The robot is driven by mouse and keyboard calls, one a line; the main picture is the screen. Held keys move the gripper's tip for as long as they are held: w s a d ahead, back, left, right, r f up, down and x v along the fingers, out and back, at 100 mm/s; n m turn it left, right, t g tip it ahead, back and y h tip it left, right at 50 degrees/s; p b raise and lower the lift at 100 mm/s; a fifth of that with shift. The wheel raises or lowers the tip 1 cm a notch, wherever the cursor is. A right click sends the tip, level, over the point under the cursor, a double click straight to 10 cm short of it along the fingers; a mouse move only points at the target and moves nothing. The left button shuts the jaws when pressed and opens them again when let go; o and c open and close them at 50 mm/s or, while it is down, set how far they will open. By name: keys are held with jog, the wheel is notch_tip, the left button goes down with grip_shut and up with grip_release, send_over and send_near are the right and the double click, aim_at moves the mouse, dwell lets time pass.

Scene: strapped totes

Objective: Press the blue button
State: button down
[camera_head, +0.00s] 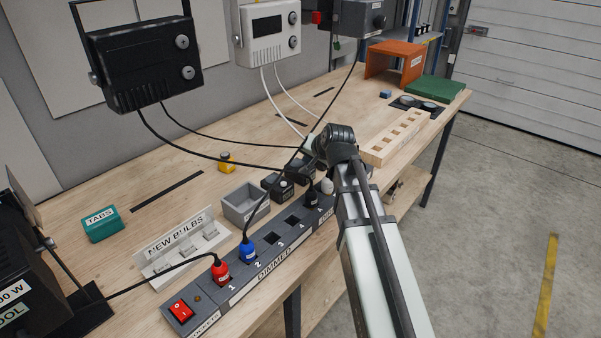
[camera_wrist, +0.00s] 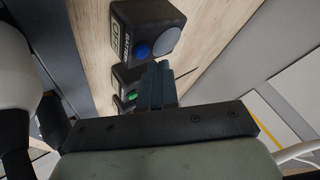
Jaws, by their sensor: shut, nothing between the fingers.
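The blue button (camera_wrist: 142,50) is a round cap on the face of a small dark box (camera_wrist: 160,22) with a white label, at the top of the wrist view. A similar box with a green button (camera_wrist: 131,97) stands nearer, partly hidden by my gripper. My gripper (camera_wrist: 161,68) is shut and empty. Its fingertips show just below and right of the blue button; I cannot tell whether they touch the box. In the head view, small dark boxes (camera_head: 278,187) stand behind the power strip, but I cannot make out the blue button there, and my arm hides my fingertips.
A dimmer strip (camera_head: 250,275) with a red plug (camera_head: 221,271), a blue plug (camera_head: 248,250) and a red switch (camera_head: 181,309) runs along the bench front. Cables hang from lamps above. A grey tray (camera_head: 240,215) and a wooden rack (camera_head: 378,158) stand close by.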

notch_tip(320, 180, up, 6)
jog(key=shift+f, duration=0.1)
dwell(0.5)
